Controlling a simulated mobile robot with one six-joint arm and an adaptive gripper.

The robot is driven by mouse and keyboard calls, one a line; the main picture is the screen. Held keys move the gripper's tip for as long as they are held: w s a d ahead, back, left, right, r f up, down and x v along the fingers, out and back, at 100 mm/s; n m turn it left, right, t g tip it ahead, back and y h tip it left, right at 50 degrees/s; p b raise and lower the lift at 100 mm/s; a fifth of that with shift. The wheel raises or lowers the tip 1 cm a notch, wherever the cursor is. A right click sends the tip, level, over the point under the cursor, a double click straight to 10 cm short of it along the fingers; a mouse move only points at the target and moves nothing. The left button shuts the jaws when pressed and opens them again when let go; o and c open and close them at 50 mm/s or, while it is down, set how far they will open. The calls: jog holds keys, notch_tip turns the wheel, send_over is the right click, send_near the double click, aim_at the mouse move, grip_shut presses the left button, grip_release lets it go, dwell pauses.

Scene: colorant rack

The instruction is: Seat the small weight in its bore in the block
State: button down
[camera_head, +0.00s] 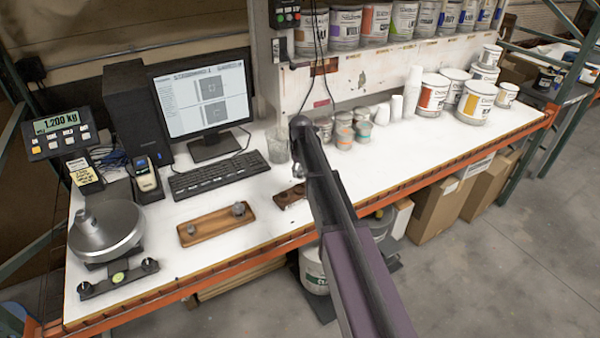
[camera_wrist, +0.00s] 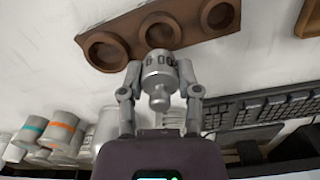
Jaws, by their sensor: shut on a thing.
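A grey metal weight (camera_wrist: 158,80) with a knob is held between the two fingers of my gripper (camera_wrist: 160,78) in the wrist view. The brown block (camera_wrist: 185,14) has three round bores in a row. The weight overlaps the block's edge in front of the middle bore (camera_wrist: 160,32); I cannot tell its height above the block. The left bore (camera_wrist: 105,52) and right bore (camera_wrist: 218,15) look empty. In the head view the block (camera_head: 288,197) shows beside my arm, which hides part of it and the held weight.
A wooden tray (camera_head: 208,232) with two metal weights lies left of the block. A round scale (camera_head: 108,240) with a weight on it stands at far left. A keyboard (camera_head: 218,174), a glass beaker (camera_head: 277,150) and several small cans (camera_head: 345,137) stand behind. The bench's front edge is close.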

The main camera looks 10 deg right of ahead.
aim_at(301, 191)
jog(key=shift+f+b, duration=1.7)
jog(key=shift+f, duration=0.3)
jog(key=shift+f+b, duration=0.8)
jog(key=shift+b, duration=0.05)
dwell(0.8)
jog(key=shift+c, duration=1.2)
grip_release()
jog(key=shift+s, duration=0.1)
jog(key=s+m, duration=0.1)
jog(key=s, duration=2.8)
jog(key=shift+d, duration=0.15)
